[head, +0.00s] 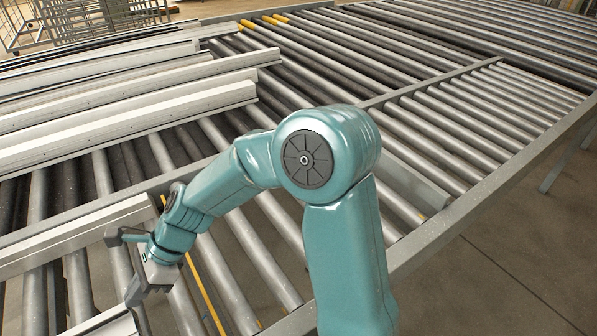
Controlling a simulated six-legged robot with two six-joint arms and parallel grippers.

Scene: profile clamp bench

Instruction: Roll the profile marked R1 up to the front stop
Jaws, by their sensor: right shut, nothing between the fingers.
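Several long pale-grey profiles lie side by side on the rollers at the left. One long profile (140,112) lies in the upper left group. A nearer profile (75,240) ends beside my right gripper (124,266), and another profile end (108,326) shows at the bottom edge. I can read no R1 mark on any of them. My right gripper is shut and empty, low at the left by the near profile's end; I cannot tell whether it touches it. My left gripper is out of view. I cannot make out which part is the front stop.
The roller bed (470,110) right of my arm is bare. A grey side rail (440,240) edges it, with open floor (500,285) beyond. A thin yellow strip (206,290) lies between rollers near my gripper. A wire cage (100,15) stands at the back left.

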